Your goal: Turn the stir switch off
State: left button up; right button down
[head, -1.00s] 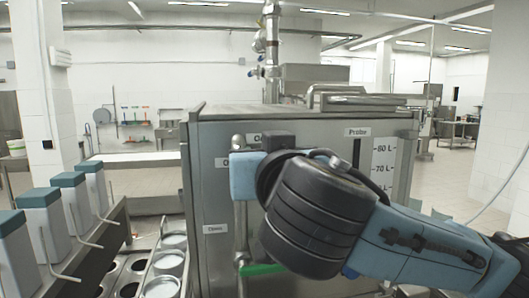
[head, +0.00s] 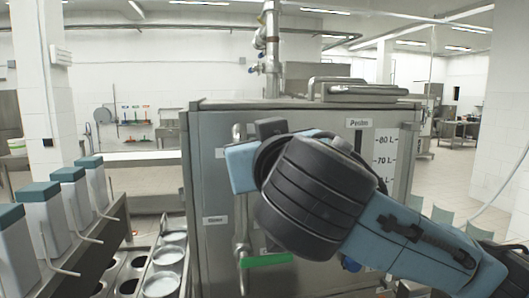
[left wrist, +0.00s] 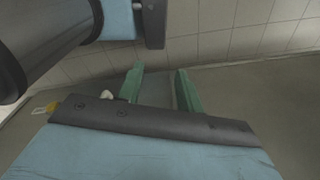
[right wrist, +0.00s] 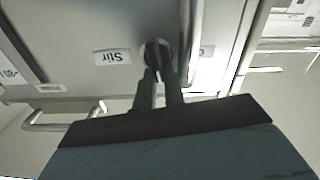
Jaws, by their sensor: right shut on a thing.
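The stir switch (right wrist: 155,52) is a small dark knob on the steel machine's front panel (head: 207,255). The Stir label (right wrist: 112,56) is beside it, upside down in the right wrist view. My right gripper (right wrist: 163,72) has its two fingers closed around the knob. In the head view my right forearm and wrist cover the switch and the fingertips. The knob's exact setting is hard to tell. My left gripper (left wrist: 158,75) shows in the left wrist view, its green fingers apart with nothing between them, over the floor.
A vertical steel pipe (head: 241,225) with a green-handled valve (head: 266,260) runs down the panel near my right arm. A rack of cups (head: 173,255) and several blue-lidded dispensers (head: 38,192) stand at the left. A level scale (head: 385,150) is on the panel's right.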

jog(key=shift+s+a+f+n+b, duration=0.1)
jog(key=shift+a+f+n+b, duration=0.2)
jog(key=shift+n, duration=2.35)
jog(key=shift+a+f+n+b, duration=0.2)
jog(key=shift+f+n+b, duration=0.15)
jog(key=shift+n, duration=2.25)
jog(key=shift+s+a+f+n+b, duration=0.1)
jog(key=shift+a+f+n+b, duration=0.2)
jog(key=shift+n, duration=2.35)
jog(key=c, duration=1.5)
grip_release()
